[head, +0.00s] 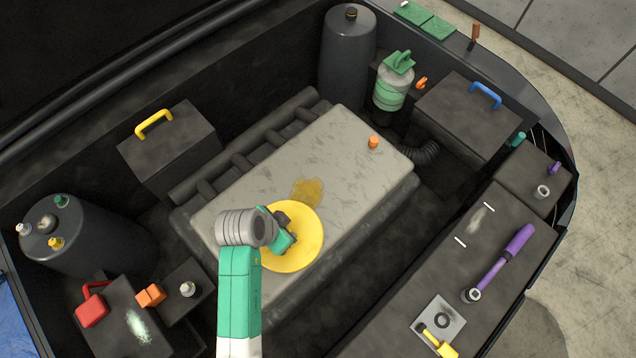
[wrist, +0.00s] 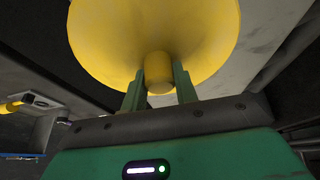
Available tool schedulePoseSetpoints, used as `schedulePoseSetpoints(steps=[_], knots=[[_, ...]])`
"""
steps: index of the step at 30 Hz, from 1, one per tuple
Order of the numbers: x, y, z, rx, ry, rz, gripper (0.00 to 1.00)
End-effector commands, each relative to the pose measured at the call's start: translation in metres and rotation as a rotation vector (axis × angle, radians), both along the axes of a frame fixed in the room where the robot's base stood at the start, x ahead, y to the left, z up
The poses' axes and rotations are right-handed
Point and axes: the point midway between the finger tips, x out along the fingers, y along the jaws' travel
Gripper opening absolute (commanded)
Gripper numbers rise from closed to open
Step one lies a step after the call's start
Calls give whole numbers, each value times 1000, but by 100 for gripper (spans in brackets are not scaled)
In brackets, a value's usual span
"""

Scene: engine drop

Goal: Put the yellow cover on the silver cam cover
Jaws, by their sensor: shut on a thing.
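The yellow cover (head: 305,238) is a round disc with a short stem. In the head view it shows over the near part of the silver cam cover (head: 335,150), under my gripper (head: 288,240). In the wrist view the cover (wrist: 155,35) fills the top, and my gripper's two green fingers (wrist: 160,85) are shut on its knob (wrist: 158,75). I cannot tell whether the cover touches the cam cover or hangs above it. The silver cam cover is a long grey block with a brown-yellow stain (head: 308,190) and an orange cap (head: 374,142).
A black box with a yellow handle (head: 154,124) stands at the left. A box with a blue handle (head: 485,95) and a green-capped reservoir (head: 392,88) stand at the back right. A purple ratchet (head: 505,260) lies on the right ledge. A red-handled part (head: 92,308) sits at the lower left.

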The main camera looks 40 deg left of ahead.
Motion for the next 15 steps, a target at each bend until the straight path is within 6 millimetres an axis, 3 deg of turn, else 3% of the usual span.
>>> schedulePoseSetpoints(steps=[9, 15], knots=[[91, 39, -11, 4, 0, -2, 5], [129, 53, -14, 2, 0, 0, 5]])
